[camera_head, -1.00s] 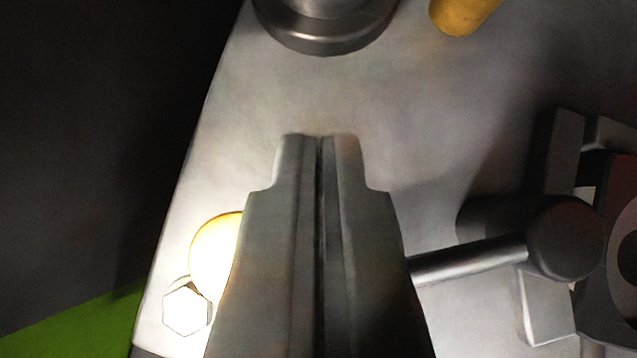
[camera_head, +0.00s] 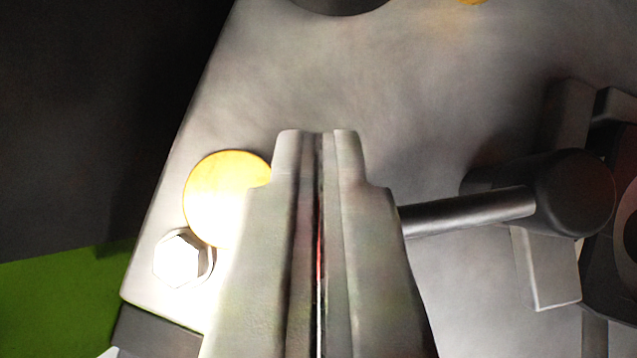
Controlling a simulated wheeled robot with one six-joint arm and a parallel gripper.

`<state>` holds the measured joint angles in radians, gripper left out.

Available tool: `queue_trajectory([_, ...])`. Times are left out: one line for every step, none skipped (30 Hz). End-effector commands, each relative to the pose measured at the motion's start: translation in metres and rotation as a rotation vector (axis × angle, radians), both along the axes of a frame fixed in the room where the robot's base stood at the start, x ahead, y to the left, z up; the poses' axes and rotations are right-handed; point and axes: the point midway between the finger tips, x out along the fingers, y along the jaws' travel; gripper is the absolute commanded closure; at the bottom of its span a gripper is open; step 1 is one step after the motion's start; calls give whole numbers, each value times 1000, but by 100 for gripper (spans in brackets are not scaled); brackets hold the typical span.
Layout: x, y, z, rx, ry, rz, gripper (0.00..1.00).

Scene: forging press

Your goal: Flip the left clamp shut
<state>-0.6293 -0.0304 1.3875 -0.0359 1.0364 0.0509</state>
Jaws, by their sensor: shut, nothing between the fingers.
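My gripper (camera_head: 317,134) is in the middle of the view, its two fingers pressed together with nothing between them. The clamp (camera_head: 569,192) appears at the right as a dark rounded head with a grey rod-like handle (camera_head: 470,212). The handle runs left from the head, and its left end is hidden behind my right finger. I cannot tell whether the finger touches it. A grey block (camera_head: 545,272) sits below the clamp head.
A pale metal plate (camera_head: 420,95) spreads under the gripper. A bright yellow disc (camera_head: 225,190) and a hex bolt (camera_head: 178,260) are left of my fingers. A dark round part (camera_head: 340,4) shows at the top. Left of the plate are dark and green (camera_head: 55,300) areas.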

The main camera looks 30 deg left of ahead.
Motion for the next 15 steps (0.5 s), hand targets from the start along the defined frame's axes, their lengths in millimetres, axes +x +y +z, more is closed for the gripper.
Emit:
queue_trajectory([0, -1, 0, 0, 1, 6, 100])
queue_trajectory([-1, -1, 0, 0, 1, 8, 100])
queue_trajectory([-1, -1, 0, 0, 2, 15, 100])
queue_trajectory([-2, -2, 0, 1, 2, 20, 100])
queue_trajectory([-2, -2, 0, 0, 1, 27, 100])
queue_trajectory([-3, -3, 0, 1, 2, 35, 100])
queue_trajectory([-3, -3, 0, 0, 1, 45, 100])
queue_trajectory([-4, -4, -1, 0, 2, 54, 100])
queue_trajectory([-5, -5, 0, -1, 2, 70, 100])
queue_trajectory([-6, -6, 0, 0, 3, 82, 100])
queue_trajectory([-7, -7, 0, 0, 2, 98, 100])
queue_trajectory([-8, -8, 0, 1, 3, 119, 100])
queue_trajectory([-9, -10, 0, 0, 2, 139, 100])
queue_trajectory([-10, -11, 0, 1, 3, 159, 100])
queue_trajectory([-12, -13, 0, 1, 3, 190, 100])
